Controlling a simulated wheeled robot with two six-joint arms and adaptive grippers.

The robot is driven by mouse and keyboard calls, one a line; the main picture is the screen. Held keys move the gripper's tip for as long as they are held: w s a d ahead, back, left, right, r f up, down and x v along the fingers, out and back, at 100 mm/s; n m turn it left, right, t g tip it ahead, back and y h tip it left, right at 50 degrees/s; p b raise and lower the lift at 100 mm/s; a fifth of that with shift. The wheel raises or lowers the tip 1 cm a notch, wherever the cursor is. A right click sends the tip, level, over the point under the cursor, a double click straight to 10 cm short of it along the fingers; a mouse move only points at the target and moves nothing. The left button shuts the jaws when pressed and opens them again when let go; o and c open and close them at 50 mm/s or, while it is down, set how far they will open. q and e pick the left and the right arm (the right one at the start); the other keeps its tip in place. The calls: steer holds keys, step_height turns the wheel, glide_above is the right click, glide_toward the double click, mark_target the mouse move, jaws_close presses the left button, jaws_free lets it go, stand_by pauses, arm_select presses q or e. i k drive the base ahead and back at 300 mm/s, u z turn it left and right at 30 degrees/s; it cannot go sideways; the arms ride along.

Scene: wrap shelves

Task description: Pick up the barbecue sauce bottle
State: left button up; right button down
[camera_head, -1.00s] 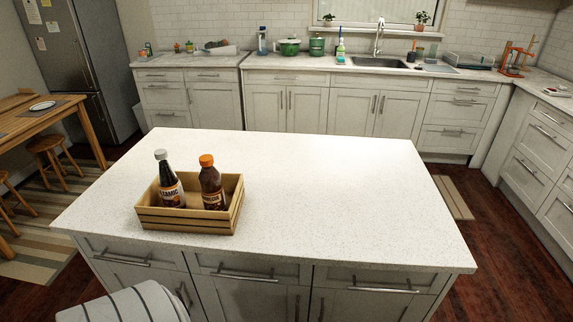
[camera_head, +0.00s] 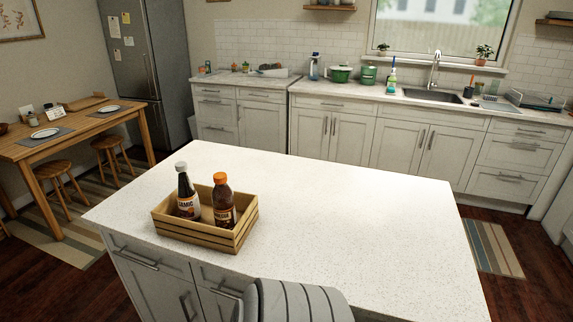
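The barbecue sauce bottle (camera_head: 223,201) is dark brown with an orange cap. It stands upright in a slatted wooden crate (camera_head: 203,237) on the white island counter. A second dark bottle (camera_head: 186,192) with a pale cap and a label that seems to end in "AMIC" stands to its left in the same crate. The crate's walls hide the lower parts of both bottles. Neither of my grippers shows in this view.
The island top (camera_head: 350,215) is bare right of the crate. A grey-white striped rounded form (camera_head: 297,302) shows at the bottom edge. A dining table (camera_head: 75,138) with stools stands at left. Cabinets with a sink (camera_head: 432,96) line the back wall.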

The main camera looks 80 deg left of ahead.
mark_target(222, 195)
steer(key=i, duration=0.85)
steer(key=u, duration=2.65)
steer(key=i, duration=0.35)
steer(key=u, duration=0.6)
